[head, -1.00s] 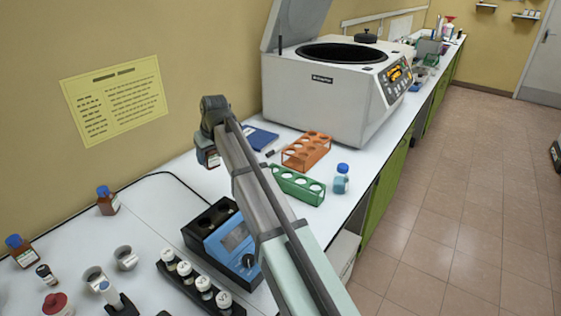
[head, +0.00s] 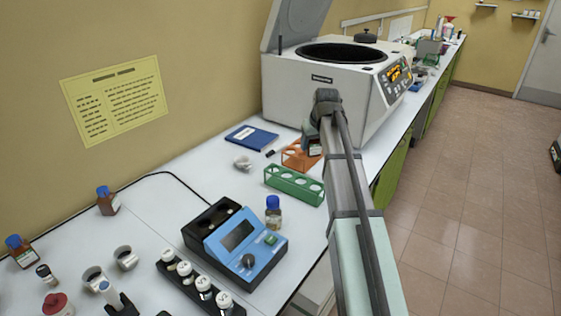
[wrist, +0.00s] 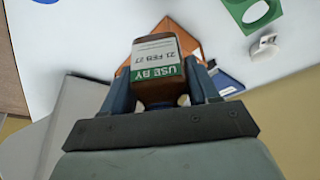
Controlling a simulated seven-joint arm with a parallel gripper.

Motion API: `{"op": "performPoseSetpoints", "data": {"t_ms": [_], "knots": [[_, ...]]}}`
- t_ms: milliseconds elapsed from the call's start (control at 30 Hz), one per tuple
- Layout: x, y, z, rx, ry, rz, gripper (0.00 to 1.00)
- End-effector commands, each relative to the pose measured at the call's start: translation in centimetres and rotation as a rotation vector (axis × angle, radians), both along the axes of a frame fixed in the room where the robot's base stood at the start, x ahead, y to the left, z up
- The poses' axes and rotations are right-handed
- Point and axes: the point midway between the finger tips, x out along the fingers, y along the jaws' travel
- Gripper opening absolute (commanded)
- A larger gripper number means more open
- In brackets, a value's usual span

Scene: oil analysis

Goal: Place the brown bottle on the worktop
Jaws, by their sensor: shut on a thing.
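A brown bottle (wrist: 157,65) with a white and green "USE BY" label is held between the fingers of my gripper (wrist: 160,88) in the wrist view. In the head view the bottle (head: 315,147) shows only in part below my gripper (head: 311,136), which is shut on it. It hangs over the orange rack near the centrifuge; its height above the rack is hard to tell. The white worktop (head: 150,220) runs along the wall and also shows in the wrist view (wrist: 90,30).
The centrifuge (head: 330,95) stands right behind my gripper, lid open. The orange rack (head: 293,156), green rack (head: 290,185), white object (head: 243,162) and blue notebook (head: 252,136) are close by.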

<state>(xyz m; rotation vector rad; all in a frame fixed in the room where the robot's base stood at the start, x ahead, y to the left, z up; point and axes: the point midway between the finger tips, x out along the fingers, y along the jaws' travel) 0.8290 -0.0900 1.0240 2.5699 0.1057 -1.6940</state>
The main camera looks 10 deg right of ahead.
Motion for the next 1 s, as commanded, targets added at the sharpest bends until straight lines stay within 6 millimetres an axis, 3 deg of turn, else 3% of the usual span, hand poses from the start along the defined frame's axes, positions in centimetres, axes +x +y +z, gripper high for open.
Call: {"op": "performPoseSetpoints", "data": {"t_ms": [33,133,333,700,1000], "knots": [[-0.6,-1.0,-0.1,-0.001,0.0,-0.019,0.23],[-1.9,-0.8,-0.4,0.0,0.005,-0.049,0.23],[-1.8,-0.9,-1.1,0.013,0.011,-0.092,0.23],[-1.8,-0.9,-6.2,0.014,0.012,-0.093,0.23],[-1.8,-0.9,-8.3,0.013,0.012,-0.092,0.23]]}}
